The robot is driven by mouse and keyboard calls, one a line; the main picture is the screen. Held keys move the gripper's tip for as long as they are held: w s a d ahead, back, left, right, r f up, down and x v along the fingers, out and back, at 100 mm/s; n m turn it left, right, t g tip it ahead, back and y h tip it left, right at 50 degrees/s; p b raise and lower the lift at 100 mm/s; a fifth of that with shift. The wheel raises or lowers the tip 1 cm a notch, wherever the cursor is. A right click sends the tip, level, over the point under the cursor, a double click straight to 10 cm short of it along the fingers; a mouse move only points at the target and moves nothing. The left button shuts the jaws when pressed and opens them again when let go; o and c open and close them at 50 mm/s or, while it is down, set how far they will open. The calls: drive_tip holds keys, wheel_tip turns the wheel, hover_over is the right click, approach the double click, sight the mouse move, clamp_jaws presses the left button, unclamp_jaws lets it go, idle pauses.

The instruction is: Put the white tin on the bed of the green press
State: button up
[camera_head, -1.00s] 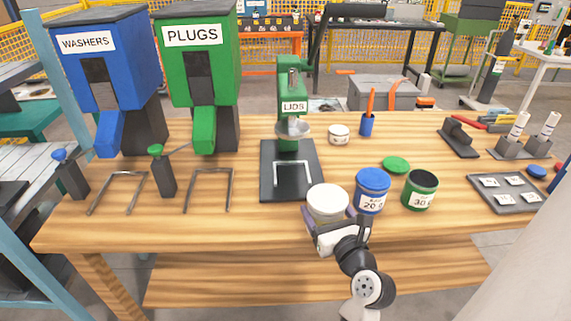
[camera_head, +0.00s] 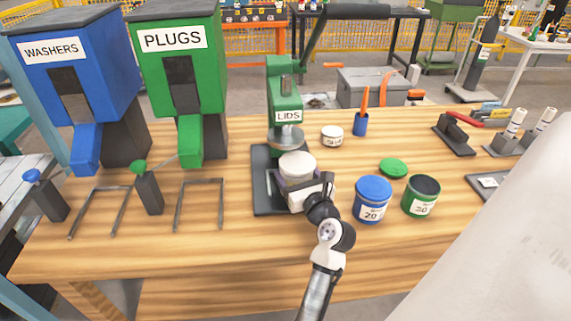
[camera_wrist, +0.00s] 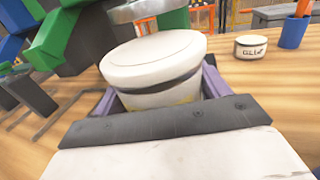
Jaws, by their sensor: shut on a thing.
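The white tin (camera_head: 297,164) has a white lid and is in my gripper (camera_head: 300,188). My gripper is shut on it, with a purple finger on each side in the wrist view (camera_wrist: 158,90). The tin is upright, or nearly so, in front of the column of the green press (camera_head: 284,100), which is labelled LIDS. It is over the dark bed of the press (camera_head: 263,195) in the head view. The press's round head (camera_head: 286,138) is just behind and above the tin. My gripper hides the tin's base, so I cannot tell whether it touches the bed.
A blue tin (camera_head: 372,198) and an open green tin (camera_head: 421,195) stand to the right, with a green lid (camera_head: 394,167) behind. A small white tub (camera_head: 332,136) and a blue cup (camera_head: 360,125) stand further back. Wire frames (camera_head: 200,203) stand to the left.

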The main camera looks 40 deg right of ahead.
drive_tip(key=p+x, duration=0.1)
drive_tip(key=x, duration=0.6)
drive_tip(key=shift+w+d, duration=0.1)
drive_tip(key=shift+w, duration=0.2)
drive_tip(key=shift+f, duration=1.75)
drive_tip(key=shift+f, duration=0.15)
drive_tip(key=o, duration=2)
drive_tip(key=shift+s, duration=0.15)
drive_tip(key=b+v, duration=0.1)
drive_tip(key=v, duration=1)
drive_tip(key=shift+s, duration=0.35)
